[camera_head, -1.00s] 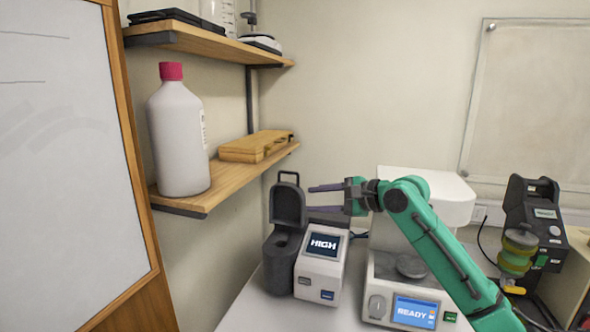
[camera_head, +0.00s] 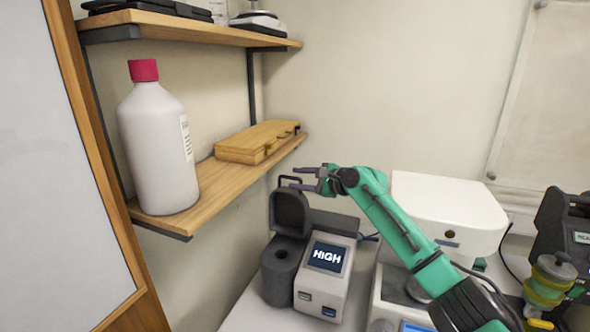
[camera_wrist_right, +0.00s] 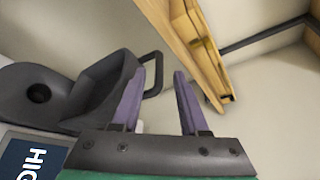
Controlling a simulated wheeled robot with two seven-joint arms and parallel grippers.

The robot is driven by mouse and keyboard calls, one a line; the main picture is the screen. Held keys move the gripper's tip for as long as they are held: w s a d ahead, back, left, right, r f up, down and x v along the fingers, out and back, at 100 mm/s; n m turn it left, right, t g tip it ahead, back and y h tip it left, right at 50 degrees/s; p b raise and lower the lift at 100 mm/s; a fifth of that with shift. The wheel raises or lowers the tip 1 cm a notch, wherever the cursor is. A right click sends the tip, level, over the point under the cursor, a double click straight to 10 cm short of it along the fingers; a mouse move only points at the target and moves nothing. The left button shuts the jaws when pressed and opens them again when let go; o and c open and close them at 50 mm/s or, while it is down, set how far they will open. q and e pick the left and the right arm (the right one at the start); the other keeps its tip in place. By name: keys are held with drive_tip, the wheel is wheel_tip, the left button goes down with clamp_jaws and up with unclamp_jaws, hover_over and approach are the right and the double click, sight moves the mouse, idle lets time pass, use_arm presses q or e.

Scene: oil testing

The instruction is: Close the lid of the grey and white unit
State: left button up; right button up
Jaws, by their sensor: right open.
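The grey and white unit (camera_head: 325,268) stands on the table, its screen reading HIGH. Its dark grey lid (camera_head: 290,212) is open and stands upright above a round well (camera_head: 282,254), with a loop handle on top. My right gripper (camera_head: 296,178) is open and empty, at the height of the lid's handle. In the right wrist view, the lid (camera_wrist_right: 100,88) is at the left and its handle (camera_wrist_right: 158,72) shows by the left finger of my right gripper (camera_wrist_right: 159,74); I cannot tell whether they touch. My left gripper is not in view.
A wooden shelf (camera_head: 222,188) with a white red-capped bottle (camera_head: 158,145) and a wooden case (camera_head: 255,141) is behind and left of the lid. A white machine (camera_head: 445,205) stands right of the unit, under my right arm. A black device (camera_head: 565,235) is at far right.

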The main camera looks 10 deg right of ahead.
drive_tip(key=shift+w+a, duration=0.35)
drive_tip(key=shift+w, duration=0.05)
drive_tip(key=shift+a+f, duration=0.1)
drive_tip(key=shift+a, duration=0.1)
drive_tip(key=shift+s+a, duration=0.1)
drive_tip(key=shift+a, duration=0.05)
drive_tip(key=shift+s, duration=0.1)
clamp_jaws()
use_arm(q)
drive_tip(key=shift+w+d+r, duration=0.25)
drive_tip(key=shift+d, duration=0.05)
drive_tip(key=shift+w+a, duration=0.1)
idle(0.4)
